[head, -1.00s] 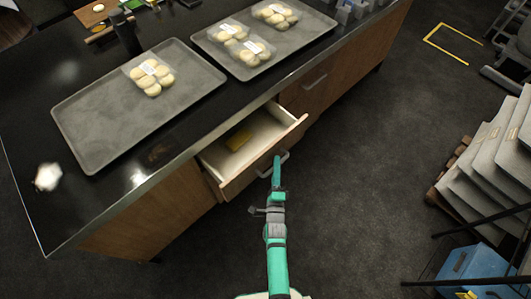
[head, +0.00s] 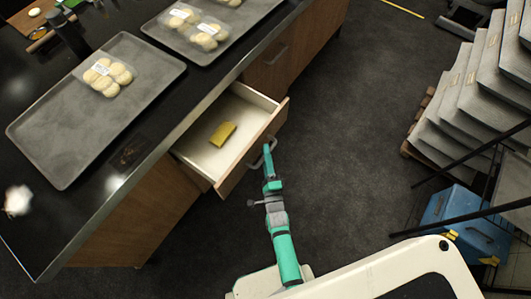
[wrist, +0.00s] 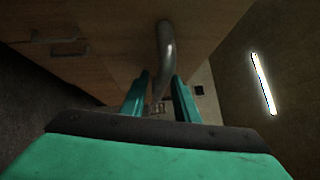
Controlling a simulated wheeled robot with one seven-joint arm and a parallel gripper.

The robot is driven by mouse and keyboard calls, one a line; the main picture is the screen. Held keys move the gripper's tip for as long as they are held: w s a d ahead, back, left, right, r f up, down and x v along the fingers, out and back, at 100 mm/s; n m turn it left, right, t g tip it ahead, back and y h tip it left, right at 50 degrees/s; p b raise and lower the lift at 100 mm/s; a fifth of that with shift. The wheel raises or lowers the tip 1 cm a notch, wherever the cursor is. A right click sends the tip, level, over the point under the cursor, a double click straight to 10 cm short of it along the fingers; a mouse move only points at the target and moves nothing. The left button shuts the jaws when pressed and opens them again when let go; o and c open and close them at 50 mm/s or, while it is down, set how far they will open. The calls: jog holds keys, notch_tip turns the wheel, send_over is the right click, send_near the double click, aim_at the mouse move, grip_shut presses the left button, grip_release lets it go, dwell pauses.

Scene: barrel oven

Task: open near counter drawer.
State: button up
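The near counter drawer (head: 201,157) stands pulled out of the wooden counter front, its pale inside showing with a yellow item (head: 222,133) lying in it. Its grey bar handle (head: 261,155) is on the drawer front. My gripper (head: 269,152) reaches this handle from below in the head view. In the wrist view, the handle (wrist: 166,45) runs between my two teal fingertips (wrist: 161,76), which sit close around it. My gripper looks shut on the handle, though the exact contact is partly hidden.
The black counter top (head: 25,225) holds grey trays (head: 60,160) with packs of dough balls (head: 108,77). Another closed drawer (head: 268,65) is farther along. Stacked grey slabs (head: 470,100) and a blue box (head: 465,225) stand to the right. Dark floor lies between.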

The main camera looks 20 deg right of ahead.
jog(key=shift+s, duration=0.1)
jog(key=v, duration=1)
jog(key=shift+s, duration=0.35)
jog(key=s+a+r+n+g+y, duration=0.1)
jog(key=s+a+r+n+g, duration=0.1)
jog(key=s+a+r+n, duration=0.4)
jog(key=s+a+r+n+g+y, duration=0.2)
jog(key=s+a+r+n, duration=0.4)
jog(key=s+r+n, duration=0.5)
notch_tip(320, 180, up, 2)
jog(key=n, duration=0.4)
jog(key=shift+s+a+r, duration=0.25)
jog(key=shift+s+a, duration=0.05)
jog(key=shift+s, duration=0.1)
jog(key=shift+w, duration=0.1)
